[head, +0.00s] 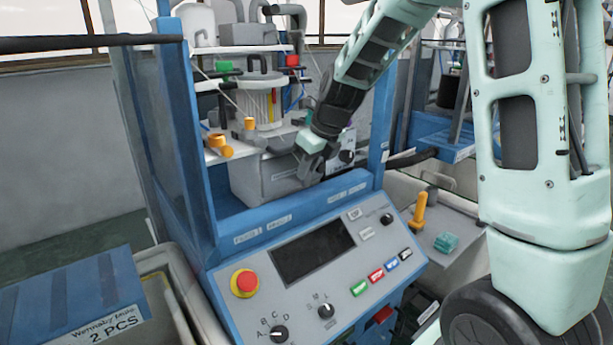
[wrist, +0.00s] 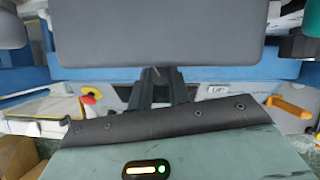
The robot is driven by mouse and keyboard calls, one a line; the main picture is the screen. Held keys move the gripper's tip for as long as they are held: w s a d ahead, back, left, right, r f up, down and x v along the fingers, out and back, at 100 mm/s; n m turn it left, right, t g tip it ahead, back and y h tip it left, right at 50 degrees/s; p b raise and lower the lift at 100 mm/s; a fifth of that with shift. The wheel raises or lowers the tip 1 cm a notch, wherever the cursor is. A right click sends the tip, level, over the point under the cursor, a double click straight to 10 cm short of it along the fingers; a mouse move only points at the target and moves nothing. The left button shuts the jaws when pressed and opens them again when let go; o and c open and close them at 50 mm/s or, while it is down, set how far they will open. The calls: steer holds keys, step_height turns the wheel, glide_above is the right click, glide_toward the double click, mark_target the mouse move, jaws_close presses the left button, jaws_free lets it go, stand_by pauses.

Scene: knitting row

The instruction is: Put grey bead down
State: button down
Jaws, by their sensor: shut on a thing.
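My gripper (head: 309,168) is low in the blue-framed machine, at the right end of a grey block-shaped piece (head: 262,180), which I take to be the grey bead. In the wrist view, the broad, smooth grey face of this piece (wrist: 160,32) fills the upper middle. My gripper's dark fingers (wrist: 160,76) run up to its lower edge and are shut on it. The fingertips are hidden behind it. I cannot tell whether its underside touches the blue ledge (head: 290,211).
A control panel (head: 325,270) with a red stop button (head: 244,283) slopes below the ledge. Blue frame posts (head: 177,110) flank the opening. An orange-handled tool (head: 419,212) lies at the right.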

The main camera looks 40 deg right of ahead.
mark_target(307, 178)
step_height(307, 178, down, 3)
steer(key=shift+w+r, duration=0.1)
steer(key=shift+r, duration=0.1)
steer(key=shift+w+f+p, duration=0.25)
steer(key=shift+w+p, duration=0.05)
steer(key=shift+p, duration=0.05)
steer(key=shift+f, duration=0.2)
steer(key=c, duration=1.3)
jaws_free()
steer(key=shift+r, duration=0.15)
